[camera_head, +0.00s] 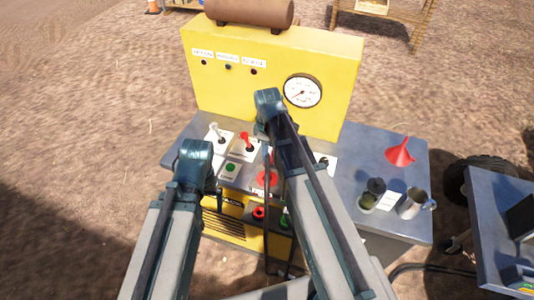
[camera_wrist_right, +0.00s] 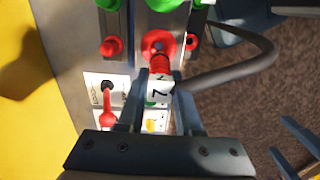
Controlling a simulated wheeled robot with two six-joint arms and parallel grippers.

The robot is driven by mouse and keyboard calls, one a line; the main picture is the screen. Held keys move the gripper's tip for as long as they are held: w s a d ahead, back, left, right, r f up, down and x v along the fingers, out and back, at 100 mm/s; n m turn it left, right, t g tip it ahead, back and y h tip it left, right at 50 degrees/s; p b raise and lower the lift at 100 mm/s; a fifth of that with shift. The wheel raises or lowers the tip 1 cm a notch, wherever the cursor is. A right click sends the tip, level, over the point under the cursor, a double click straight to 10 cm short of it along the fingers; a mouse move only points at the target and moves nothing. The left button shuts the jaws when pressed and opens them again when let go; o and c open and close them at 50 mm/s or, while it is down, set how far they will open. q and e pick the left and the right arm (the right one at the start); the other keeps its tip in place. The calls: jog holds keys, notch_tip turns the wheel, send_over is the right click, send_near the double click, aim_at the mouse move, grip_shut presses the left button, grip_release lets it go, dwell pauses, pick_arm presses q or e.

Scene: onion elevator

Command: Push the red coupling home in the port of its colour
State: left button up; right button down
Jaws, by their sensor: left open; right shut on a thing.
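In the right wrist view, my right gripper (camera_wrist_right: 162,77) is shut on the red coupling (camera_wrist_right: 160,64), with a dark hose trailing off to the right. The coupling's far end is lined up with and overlaps the red port (camera_wrist_right: 146,42). I cannot tell how deep it sits or whether it only touches the rim. A green port (camera_wrist_right: 160,4) is just beyond. Two dark fingers of my left gripper (camera_wrist_right: 283,138) show apart and empty at the lower right. In the head view the arms hide most of both grippers.
The yellow panel with a gauge (camera_head: 302,91) stands behind the bench. A red-handled lever (camera_wrist_right: 107,112) is close to the right gripper's fingers. A red funnel (camera_head: 400,152) and a metal mug (camera_head: 412,204) stand on the bench's right side. A second table (camera_head: 490,225) is at the far right.

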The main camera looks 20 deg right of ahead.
aim_at(267, 168)
jog(key=shift+w+r, duration=0.1)
jog(key=shift+w, duration=0.05)
notch_tip(267, 168, down, 6)
jog(key=b, duration=0.6)
jog(key=shift+f+b, duration=1.8)
jog(key=shift+b, duration=0.05)
dwell(5.1)
